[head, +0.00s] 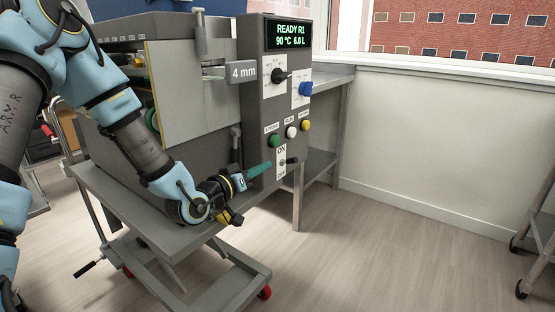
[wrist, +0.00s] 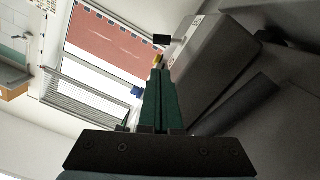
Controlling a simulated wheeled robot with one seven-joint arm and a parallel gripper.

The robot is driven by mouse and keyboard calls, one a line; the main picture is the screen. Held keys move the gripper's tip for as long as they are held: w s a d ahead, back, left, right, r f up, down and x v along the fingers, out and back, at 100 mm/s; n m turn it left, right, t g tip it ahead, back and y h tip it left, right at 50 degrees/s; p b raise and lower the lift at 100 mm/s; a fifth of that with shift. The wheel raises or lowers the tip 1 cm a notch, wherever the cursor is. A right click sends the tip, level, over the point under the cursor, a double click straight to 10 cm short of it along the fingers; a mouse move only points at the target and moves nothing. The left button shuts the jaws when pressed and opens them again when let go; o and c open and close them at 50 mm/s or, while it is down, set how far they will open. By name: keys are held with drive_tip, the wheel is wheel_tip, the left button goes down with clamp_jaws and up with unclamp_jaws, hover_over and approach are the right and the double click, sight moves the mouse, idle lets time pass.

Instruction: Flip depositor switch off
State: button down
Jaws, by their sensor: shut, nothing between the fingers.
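The depositor (head: 262,110) is a grey machine with a dark control panel. Its switch (head: 290,161) is a small dark lever at the panel's bottom, on a white plate with "ON" at its top; the lever sticks out toward the right of the picture. My gripper (head: 268,167) has green fingers pressed together, empty, just left of the switch plate and about level with the lever. I cannot tell whether the tips touch the panel.
Green (head: 274,140), white (head: 291,132) and yellow (head: 305,125) buttons sit just above the switch. A black dial (head: 279,75) and a blue knob (head: 306,88) are higher, below the lit display (head: 288,35). A grey cart (head: 150,225) stands under my arm. Floor at right is open.

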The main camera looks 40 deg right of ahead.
sight(290, 162)
drive_tip(key=x, duration=0.9)
drive_tip(key=shift+d+p, duration=0.4)
drive_tip(key=shift+s+f+m+b, duration=0.35)
drive_tip(key=shift+m+b, duration=0.65)
drive_tip(key=shift+b, duration=0.15)
drive_tip(key=m+b, duration=0.1)
drive_tip(key=b, duration=0.1)
drive_tip(key=f+m+b, duration=0.1)
drive_tip(key=m+b, duration=0.1)
drive_tip(key=s+m+b, duration=0.1)
drive_tip(key=m+b, duration=0.1)
drive_tip(key=shift+d+f+b, duration=0.2)
drive_tip(key=shift+f+b, duration=0.2)
